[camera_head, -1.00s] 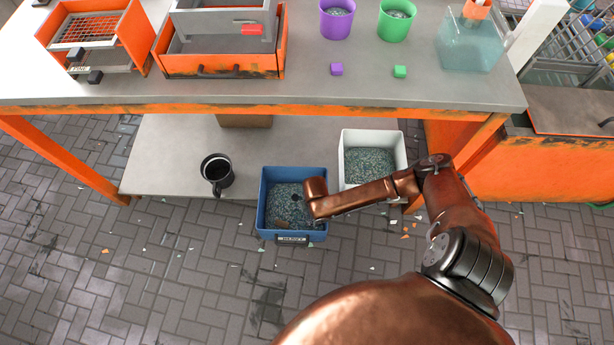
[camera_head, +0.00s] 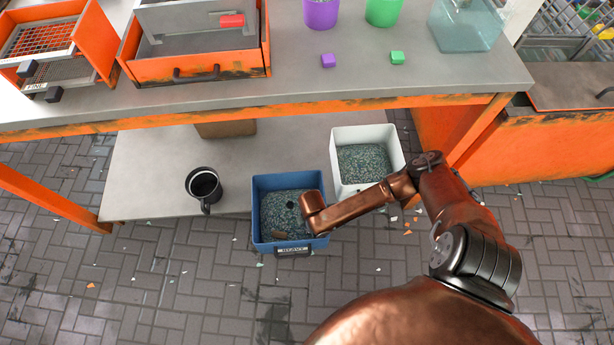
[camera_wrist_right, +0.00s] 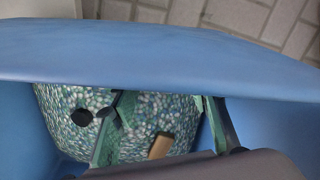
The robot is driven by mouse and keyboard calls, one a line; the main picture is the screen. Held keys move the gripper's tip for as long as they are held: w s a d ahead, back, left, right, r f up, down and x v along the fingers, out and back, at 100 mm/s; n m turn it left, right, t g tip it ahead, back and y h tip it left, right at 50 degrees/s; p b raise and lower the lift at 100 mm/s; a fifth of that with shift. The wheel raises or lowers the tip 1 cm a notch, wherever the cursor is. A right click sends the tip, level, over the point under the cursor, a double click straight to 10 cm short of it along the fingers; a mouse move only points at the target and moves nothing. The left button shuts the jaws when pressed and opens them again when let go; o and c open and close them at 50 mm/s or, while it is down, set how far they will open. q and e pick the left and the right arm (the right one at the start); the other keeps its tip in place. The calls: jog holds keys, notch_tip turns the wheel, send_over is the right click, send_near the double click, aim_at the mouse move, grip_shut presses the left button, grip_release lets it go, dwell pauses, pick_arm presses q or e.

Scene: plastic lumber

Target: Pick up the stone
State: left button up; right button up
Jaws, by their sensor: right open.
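In the head view my copper-coloured right wrist hides this gripper over the bin's right side. My left gripper is not in view.
A tan block (camera_wrist_right: 160,146) lies on the pellets near the fingers. A white bin (camera_head: 364,188) of pellets stands right of the blue one, and a black mug (camera_head: 204,187) stands left. The orange-edged table (camera_head: 400,82) overhangs behind.

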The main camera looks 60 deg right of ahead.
jog(key=shift+c, duration=0.4)
grip_shut()
jog(key=shift+r, duration=0.1)
